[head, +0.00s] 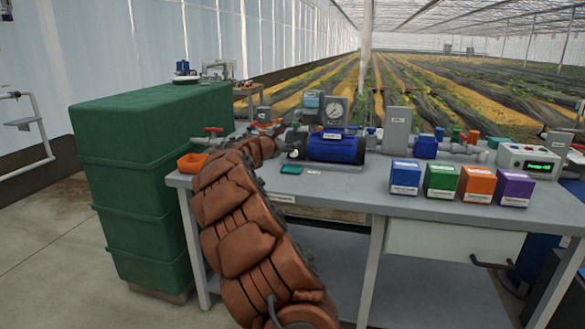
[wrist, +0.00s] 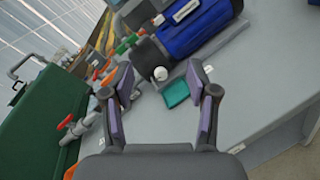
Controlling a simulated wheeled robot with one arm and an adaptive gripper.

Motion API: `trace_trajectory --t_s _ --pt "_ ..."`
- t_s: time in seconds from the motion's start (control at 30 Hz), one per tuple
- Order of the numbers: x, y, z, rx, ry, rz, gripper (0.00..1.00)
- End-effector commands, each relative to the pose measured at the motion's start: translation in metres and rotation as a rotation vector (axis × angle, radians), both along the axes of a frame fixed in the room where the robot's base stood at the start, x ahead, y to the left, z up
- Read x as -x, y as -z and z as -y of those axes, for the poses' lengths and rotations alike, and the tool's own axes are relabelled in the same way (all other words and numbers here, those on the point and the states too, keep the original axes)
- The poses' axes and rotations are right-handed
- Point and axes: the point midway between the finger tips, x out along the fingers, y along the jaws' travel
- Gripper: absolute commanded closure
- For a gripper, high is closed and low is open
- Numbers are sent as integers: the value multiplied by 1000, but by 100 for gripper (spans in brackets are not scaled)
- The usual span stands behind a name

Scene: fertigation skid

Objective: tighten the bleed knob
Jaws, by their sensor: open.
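A small white round knob (wrist: 160,73) sits on the dark end of the blue pump (wrist: 195,25); I take it for the bleed knob, though no label on it is readable. In the head view the pump (head: 337,149) stands on the bench and the white knob (head: 294,154) shows at its left end. My gripper (wrist: 154,84) is open and empty. In the wrist view the knob appears between the fingertips, beyond them and apart from them. In the head view my arm hides most of the gripper.
A teal pad (wrist: 176,94) lies beside the pump base. Red-handled valve piping (wrist: 68,124) runs to the left. On the bench (head: 345,190), an orange tray (head: 192,162), several coloured boxes (head: 405,178) and a controller (head: 527,160) stand. A green tank (head: 150,130) is at left.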

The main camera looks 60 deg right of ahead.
Motion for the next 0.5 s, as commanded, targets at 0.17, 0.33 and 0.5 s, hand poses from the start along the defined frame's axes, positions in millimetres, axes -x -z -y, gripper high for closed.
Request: trace_trajectory --t_s 0.17,0.33,0.5 --pt "-30 64 46 87 -117 -186 41" --pt "-50 103 68 147 -206 -312 41" --pt "-57 120 77 179 -248 -372 41"
